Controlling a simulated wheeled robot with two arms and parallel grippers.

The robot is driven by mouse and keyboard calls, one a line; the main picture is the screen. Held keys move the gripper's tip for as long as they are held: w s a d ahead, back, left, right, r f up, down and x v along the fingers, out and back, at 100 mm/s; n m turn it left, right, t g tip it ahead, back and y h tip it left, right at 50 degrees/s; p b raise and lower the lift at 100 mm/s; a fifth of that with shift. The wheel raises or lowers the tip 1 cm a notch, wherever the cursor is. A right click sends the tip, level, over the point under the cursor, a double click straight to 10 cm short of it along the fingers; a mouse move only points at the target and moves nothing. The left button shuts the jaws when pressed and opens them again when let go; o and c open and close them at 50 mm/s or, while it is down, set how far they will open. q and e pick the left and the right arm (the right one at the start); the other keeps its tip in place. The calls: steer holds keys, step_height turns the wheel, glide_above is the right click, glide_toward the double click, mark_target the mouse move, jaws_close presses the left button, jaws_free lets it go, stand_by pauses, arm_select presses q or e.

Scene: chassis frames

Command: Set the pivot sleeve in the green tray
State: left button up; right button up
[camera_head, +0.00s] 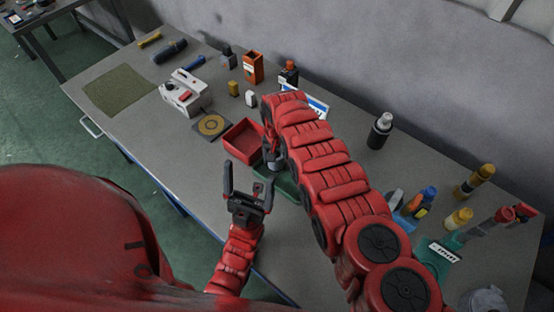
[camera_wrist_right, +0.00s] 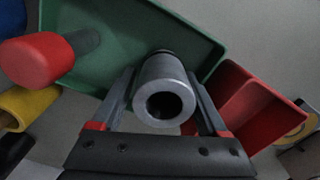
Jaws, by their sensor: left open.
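The pivot sleeve, a grey metal cylinder with a round bore, shows in the right wrist view (camera_wrist_right: 164,90) between the fingers of my right gripper (camera_wrist_right: 165,105), which is closed on its sides. In the head view the sleeve (camera_head: 273,165) hangs below my right arm, beside the green tray (camera_head: 288,187). The arm hides much of the tray. In the wrist view the green tray (camera_wrist_right: 110,35) lies beyond the sleeve; I cannot tell the height between them. My left gripper (camera_head: 248,182) is open and empty, in front of the red bin.
A red bin (camera_head: 243,142) stands left of the green tray. A red-ended cylinder (camera_wrist_right: 38,62) with a grey shaft overlaps the tray in the wrist view. A white box (camera_head: 185,92), an orange box (camera_head: 253,67) and bottles (camera_head: 380,131) stand around. The table's front left is clear.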

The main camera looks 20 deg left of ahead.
steer(key=shift+s+r+p, duration=0.15)
steer(key=shift+r+p, duration=0.2)
steer(key=shift+r, duration=0.1)
step_height(320, 180, up, 12)
steer(key=p, duration=0.9)
steer(key=shift+f+p, duration=0.2)
steer(key=shift+p, duration=0.2)
